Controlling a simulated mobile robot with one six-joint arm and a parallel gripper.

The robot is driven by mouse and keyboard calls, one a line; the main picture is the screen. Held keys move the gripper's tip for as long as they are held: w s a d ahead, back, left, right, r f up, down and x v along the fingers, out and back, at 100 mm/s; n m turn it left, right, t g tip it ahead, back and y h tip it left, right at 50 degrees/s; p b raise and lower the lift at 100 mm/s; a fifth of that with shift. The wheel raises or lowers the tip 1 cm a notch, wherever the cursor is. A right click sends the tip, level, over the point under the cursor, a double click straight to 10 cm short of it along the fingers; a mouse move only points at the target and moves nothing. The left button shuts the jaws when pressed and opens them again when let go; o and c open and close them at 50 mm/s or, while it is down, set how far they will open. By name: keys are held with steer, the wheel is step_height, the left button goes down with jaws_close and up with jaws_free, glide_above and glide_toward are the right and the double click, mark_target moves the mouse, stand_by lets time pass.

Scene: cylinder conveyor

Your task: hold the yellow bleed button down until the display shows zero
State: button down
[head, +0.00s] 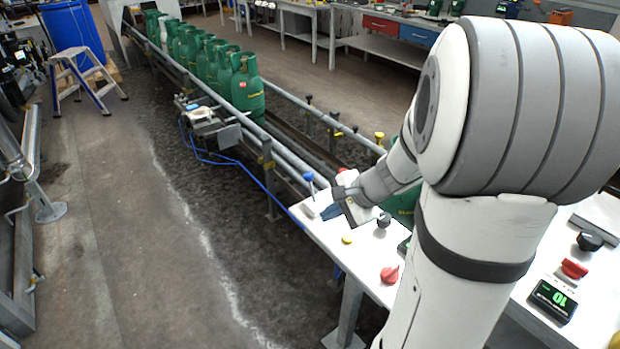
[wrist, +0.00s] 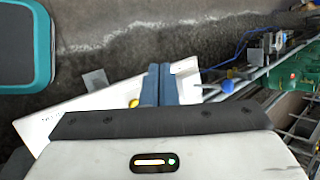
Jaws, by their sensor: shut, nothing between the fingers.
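A small yellow button (head: 346,240) sits on the white bench top (head: 330,236). It also shows in the wrist view (wrist: 134,103), partly hidden, just left of my gripper's fingers. My gripper (head: 331,211) has blue fingers, shut and empty, above the bench near its far left edge; the fingers also show in the wrist view (wrist: 160,72). I cannot tell their exact height; they appear beside the button, not on it. A display (head: 554,298) at the lower right reads 10 in green. Another display (head: 404,245) is mostly hidden behind my arm. A second yellow item (head: 615,341) is cut off at the right edge.
A red knob (head: 390,274) and a black knob (head: 383,220) stand on the bench. A blue-topped knob (head: 308,176) stands at its far edge. Another red knob (head: 573,268) and black knob (head: 590,240) are at right. Green cylinders (head: 247,88) line the conveyor behind.

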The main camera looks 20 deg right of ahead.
steer(key=w+d+f+m+t, duration=0.2)
steer(key=w+d+f+m, duration=0.1)
steer(key=d+m, duration=0.3)
steer(key=shift+w+d+f+t+h, duration=0.3)
steer(key=shift+w+d+h, duration=0.1)
steer(key=shift+d, duration=0.75)
steer(key=b, duration=0.6)
glide_above(344, 235)
steer(key=s+d, duration=0.2)
steer(key=f, duration=0.7)
steer(key=shift+a+f, duration=0.25)
steer(key=shift+f, duration=0.15)
steer(key=shift+f+b, duration=0.45)
steer(key=shift+b, duration=0.1)
steer(key=shift+f+b, duration=0.4)
steer(key=shift+b, duration=0.2)
steer(key=shift+f+b, duration=0.45)
steer(key=shift+b, duration=0.05)
stand_by(2.6)
